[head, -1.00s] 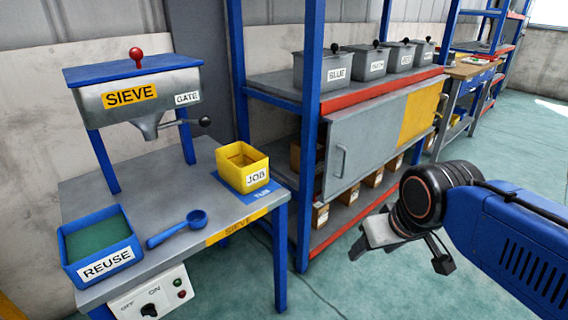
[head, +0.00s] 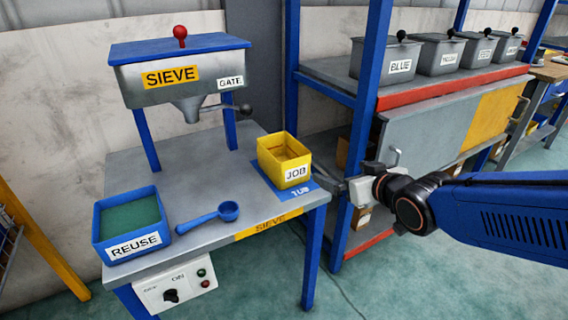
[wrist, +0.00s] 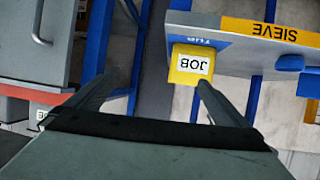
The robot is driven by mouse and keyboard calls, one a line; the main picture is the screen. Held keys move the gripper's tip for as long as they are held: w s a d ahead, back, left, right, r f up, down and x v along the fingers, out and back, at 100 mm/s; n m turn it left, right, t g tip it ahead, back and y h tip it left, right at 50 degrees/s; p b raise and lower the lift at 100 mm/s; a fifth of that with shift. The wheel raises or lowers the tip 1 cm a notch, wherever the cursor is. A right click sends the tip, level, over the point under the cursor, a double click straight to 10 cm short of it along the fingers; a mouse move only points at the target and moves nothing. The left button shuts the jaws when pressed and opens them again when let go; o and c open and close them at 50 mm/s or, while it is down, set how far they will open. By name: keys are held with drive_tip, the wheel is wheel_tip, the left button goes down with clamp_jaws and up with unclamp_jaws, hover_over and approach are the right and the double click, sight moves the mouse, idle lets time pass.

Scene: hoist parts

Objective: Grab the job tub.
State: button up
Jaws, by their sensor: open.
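The job tub (head: 284,158) is a small yellow open-topped box with a white JOB label. It stands upright on a blue TUB mark at the right end of the sieve table. My gripper (head: 346,178) is open and empty, to the right of the tub and apart from it. In the wrist view the job tub (wrist: 190,66) appears upside down, ahead of the fingers and beyond the tip of the right one. My gripper (wrist: 160,84) shows its two fingers spread wide there.
A blue scoop (head: 226,211) and a blue REUSE bin (head: 130,222) are on the table to the left. A blue-posted shelf (head: 362,110) with several lidded bins stands close on the right.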

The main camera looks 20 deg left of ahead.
sight(295, 161)
drive_tip(key=s+a+n+y, duration=0.2)
drive_tip(key=a+y, duration=0.1)
drive_tip(key=a, duration=0.5)
drive_tip(key=shift+g, duration=0.3)
drive_tip(key=x, duration=1.1)
drive_tip(key=shift+w+f, duration=0.15)
drive_tip(key=shift+w, duration=0.2)
drive_tip(key=shift+f+x, duration=0.15)
drive_tip(key=shift+x, duration=1.25)
drive_tip(key=shift+f+x, duration=0.15)
drive_tip(key=shift+x, duration=1.2)
drive_tip(key=shift+w+d, duration=0.1)
drive_tip(key=shift+d, duration=0.1)
drive_tip(key=c, duration=1.2)
